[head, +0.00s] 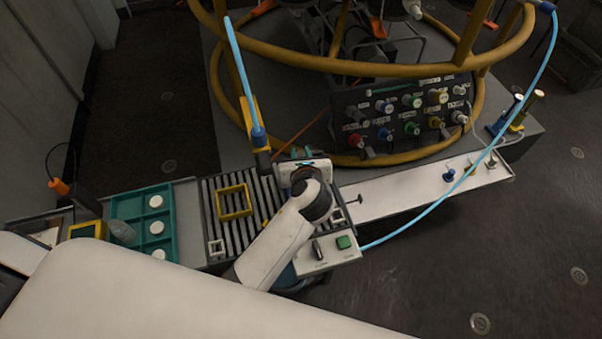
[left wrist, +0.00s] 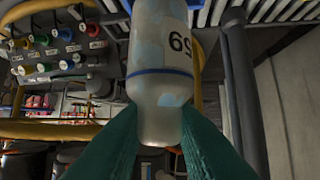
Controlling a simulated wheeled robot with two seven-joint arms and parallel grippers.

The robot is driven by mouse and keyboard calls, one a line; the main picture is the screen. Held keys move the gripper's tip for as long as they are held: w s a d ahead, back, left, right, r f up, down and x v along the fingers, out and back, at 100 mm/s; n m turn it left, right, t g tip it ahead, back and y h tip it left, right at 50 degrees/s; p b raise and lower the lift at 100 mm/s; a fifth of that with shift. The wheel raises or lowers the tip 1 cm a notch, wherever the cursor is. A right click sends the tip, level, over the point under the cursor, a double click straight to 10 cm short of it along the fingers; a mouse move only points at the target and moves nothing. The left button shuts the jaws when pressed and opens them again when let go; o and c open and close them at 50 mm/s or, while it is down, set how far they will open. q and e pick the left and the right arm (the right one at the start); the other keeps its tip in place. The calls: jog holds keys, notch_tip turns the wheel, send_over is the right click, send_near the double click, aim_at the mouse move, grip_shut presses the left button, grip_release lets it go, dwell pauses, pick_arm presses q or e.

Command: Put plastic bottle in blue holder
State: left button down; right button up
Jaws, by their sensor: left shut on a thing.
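A pale, translucent bluish plastic bottle (left wrist: 160,50) with a dark blue band and printed black digits fills the middle of the left wrist view. The green fingers of my left gripper (left wrist: 160,140) are shut on its narrower end. In the head view my left gripper (head: 303,158) is over the far side of the slatted rack; I cannot make out the bottle there. A small blue holder-like piece (head: 449,175) stands on the white ledge at right, apart from the gripper. Blue and yellow upright cylinders stand farther right; which blue piece is the holder is unclear. My right gripper is not in view.
A teal tray (head: 128,207) with white round pieces and a clear container (head: 122,233) sits at left. A yellow frame (head: 234,202) lies on the slatted rack. Yellow rings and a knob panel (head: 408,113) stand behind. A blue hose crosses the white ledge (head: 400,192).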

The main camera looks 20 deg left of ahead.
pick_arm(q)
notch_tip(320, 180, down, 7)
jog(key=shift+r+b, duration=0.1)
jog(key=shift+b, duration=0.7)
jog(key=c, duration=1.3)
grip_release()
jog(key=shift+o, duration=0.2)
jog(key=p+v, duration=0.1)
jog(key=v, duration=1.1)
jog(key=shift+p, duration=0.35)
jog(key=shift+r, duration=0.1)
